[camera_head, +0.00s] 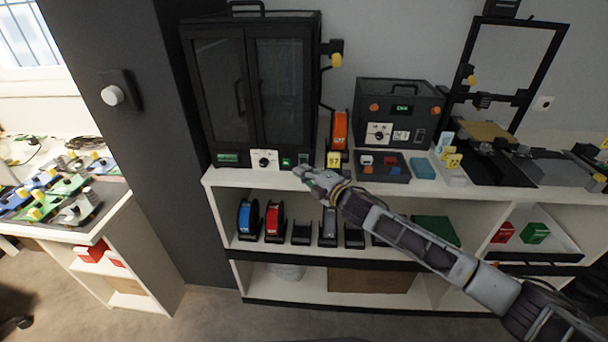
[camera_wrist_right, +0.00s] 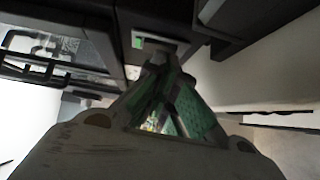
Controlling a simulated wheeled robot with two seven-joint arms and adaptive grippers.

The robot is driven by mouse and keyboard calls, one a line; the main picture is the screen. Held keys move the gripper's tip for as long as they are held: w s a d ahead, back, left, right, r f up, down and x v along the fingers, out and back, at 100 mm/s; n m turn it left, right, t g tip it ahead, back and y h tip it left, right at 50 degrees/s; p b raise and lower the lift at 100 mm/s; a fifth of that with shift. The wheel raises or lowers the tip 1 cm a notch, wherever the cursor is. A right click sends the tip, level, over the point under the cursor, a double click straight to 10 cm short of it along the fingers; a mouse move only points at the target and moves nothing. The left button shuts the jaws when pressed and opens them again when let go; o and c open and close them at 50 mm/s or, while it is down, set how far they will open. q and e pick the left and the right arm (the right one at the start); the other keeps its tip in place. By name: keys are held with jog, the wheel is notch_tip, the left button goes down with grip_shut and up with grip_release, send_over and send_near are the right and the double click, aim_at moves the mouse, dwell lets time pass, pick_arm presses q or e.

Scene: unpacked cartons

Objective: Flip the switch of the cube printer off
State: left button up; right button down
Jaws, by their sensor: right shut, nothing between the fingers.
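The boxy black printer with two glass doors (camera_head: 222,90) stands at the left end of the white shelf top. Its lower front has a green display, a white dial panel (camera_head: 264,160), a small green-lit part (camera_head: 287,162) and a small switch (camera_head: 304,159) near the right corner. My right gripper (camera_head: 302,172) is shut and empty, just in front of that lower right corner. In the right wrist view its green-padded fingers (camera_wrist_right: 167,90) point at the printer's front, close to a grey-framed green part (camera_wrist_right: 155,42). Contact and the switch's position cannot be told. My left gripper is not in view.
A smaller black box (camera_head: 400,105) with a dial and display stands to the right, behind a dark tray (camera_head: 381,172). An orange spool (camera_head: 340,130) and yellow tag sit beside the printer. An open-frame printer (camera_head: 510,65) is further right.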

jog(key=shift+w+d, duration=0.1)
jog(key=shift+d, duration=0.05)
jog(key=shift+s+d, duration=0.4)
jog(key=shift+d, duration=0.05)
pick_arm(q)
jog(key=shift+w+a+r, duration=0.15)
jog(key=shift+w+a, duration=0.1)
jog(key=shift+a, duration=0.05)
pick_arm(e)
jog(key=v, duration=1)
jog(key=shift+s, duration=0.45)
dwell(0.3)
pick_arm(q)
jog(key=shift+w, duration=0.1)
pick_arm(e)
jog(key=shift+f, duration=0.1)
